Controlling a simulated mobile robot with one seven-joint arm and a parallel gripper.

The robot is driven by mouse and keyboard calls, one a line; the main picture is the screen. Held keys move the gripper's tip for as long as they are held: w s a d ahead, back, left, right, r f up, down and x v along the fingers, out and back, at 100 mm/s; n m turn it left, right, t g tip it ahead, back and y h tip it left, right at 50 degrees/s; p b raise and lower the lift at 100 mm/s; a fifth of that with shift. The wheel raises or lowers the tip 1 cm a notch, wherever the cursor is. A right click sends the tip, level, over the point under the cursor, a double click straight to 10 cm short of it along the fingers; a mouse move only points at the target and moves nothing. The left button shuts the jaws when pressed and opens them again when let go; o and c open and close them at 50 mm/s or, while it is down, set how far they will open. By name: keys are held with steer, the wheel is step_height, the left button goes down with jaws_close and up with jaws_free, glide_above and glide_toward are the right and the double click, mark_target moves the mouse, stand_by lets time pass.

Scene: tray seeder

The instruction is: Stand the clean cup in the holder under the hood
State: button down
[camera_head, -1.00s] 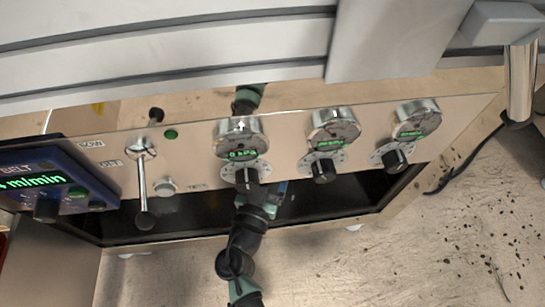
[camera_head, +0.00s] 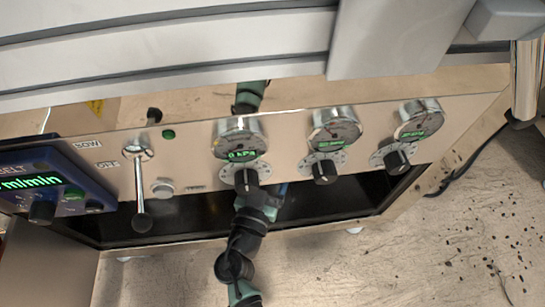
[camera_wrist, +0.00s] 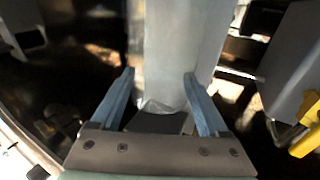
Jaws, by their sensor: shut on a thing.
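In the wrist view my gripper (camera_wrist: 160,74) has its two blue fingers on either side of a smooth pale grey piece, which looks like the clean cup (camera_wrist: 175,55). Its near edge is glossy and partly see-through between the fingers. Its far end runs out of the picture. In the head view my arm reaches into the dark opening under the instrument panel. The panel hides the cup and nearly all of the gripper there. I cannot make out the holder in either view.
The steel instrument panel (camera_head: 290,135) with gauges and black knobs hangs close over my arm. A lever (camera_head: 140,190) and a blue belt display (camera_head: 45,185) are at left. In the wrist view a grey block with a yellow part (camera_wrist: 308,140) stands at right.

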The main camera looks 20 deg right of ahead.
steer(key=shift+w+d+f+y+b, duration=0.15)
steer(key=shift+f+b, duration=0.2)
steer(key=shift+f, duration=0.4)
steer(key=shift+w+d+f+y+b, duration=0.15)
steer(key=shift+f+b, duration=0.2)
steer(key=shift+f, duration=0.4)
steer(key=shift+s, duration=0.1)
jaws_free()
steer(key=s+a+r+h+p, duration=0.1)
steer(key=s+a+p, duration=0.3)
steer(key=s+a, duration=0.5)
steer(key=shift+s+r, duration=0.4)
steer(key=shift+s, duration=0.2)
